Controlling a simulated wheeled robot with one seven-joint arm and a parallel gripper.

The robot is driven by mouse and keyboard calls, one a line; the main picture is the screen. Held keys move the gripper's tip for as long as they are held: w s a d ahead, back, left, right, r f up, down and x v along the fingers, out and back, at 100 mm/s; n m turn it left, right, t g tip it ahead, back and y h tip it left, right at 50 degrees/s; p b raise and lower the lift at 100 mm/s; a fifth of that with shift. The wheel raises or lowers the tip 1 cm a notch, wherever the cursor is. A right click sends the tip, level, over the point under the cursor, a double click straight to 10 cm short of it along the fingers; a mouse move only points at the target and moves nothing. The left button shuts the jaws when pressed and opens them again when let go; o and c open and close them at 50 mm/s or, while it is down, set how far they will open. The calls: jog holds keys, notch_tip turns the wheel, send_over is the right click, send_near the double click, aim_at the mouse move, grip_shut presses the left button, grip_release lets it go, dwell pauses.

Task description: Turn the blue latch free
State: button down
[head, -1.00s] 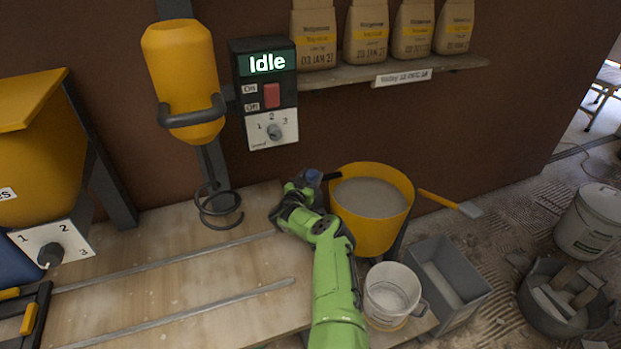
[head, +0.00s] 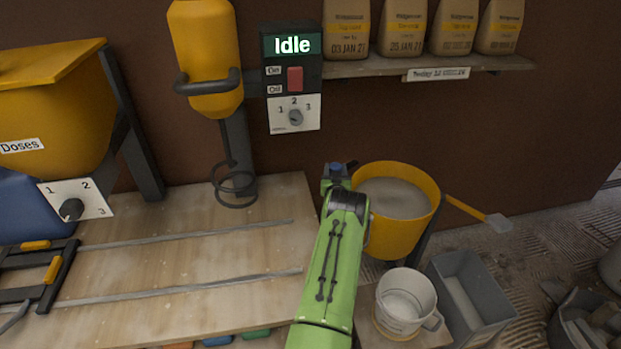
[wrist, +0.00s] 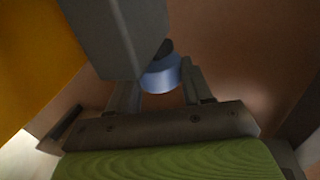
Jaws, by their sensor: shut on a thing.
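The blue latch (head: 337,167) is a small knob at the left side of the yellow tub (head: 428,222) of grey mix, partly hidden by my gripper. In the wrist view the blue latch (wrist: 160,76) shows as a rounded pale-blue piece between my fingers, with a dark part behind it. My gripper (head: 336,179) is at the end of my green arm, shut on the latch; it also shows in the wrist view (wrist: 160,88). I cannot tell from here how far the latch is turned.
A grey post (wrist: 118,35) stands close to my fingers in the wrist view. A white bucket (head: 405,300) and a grey bin (head: 470,300) stand in front of the tub. The yellow mixer (head: 205,55) hangs left. The wooden bench (head: 190,262) is mostly clear.

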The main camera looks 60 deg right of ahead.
jog(key=shift+s+f+n+t+y+b, duration=0.15)
jog(key=shift+n+t+y+b, duration=0.45)
jog(key=shift+t+b, duration=0.5)
jog(key=shift+c, duration=2.3)
grip_release()
jog(key=p+v, duration=0.3)
jog(key=v, duration=0.7)
jog(key=p+v, duration=0.5)
jog(key=p, duration=0.4)
jog(key=shift+s+a+p, duration=0.1)
jog(key=shift+a+p, duration=0.2)
jog(key=shift+p, duration=0.05)
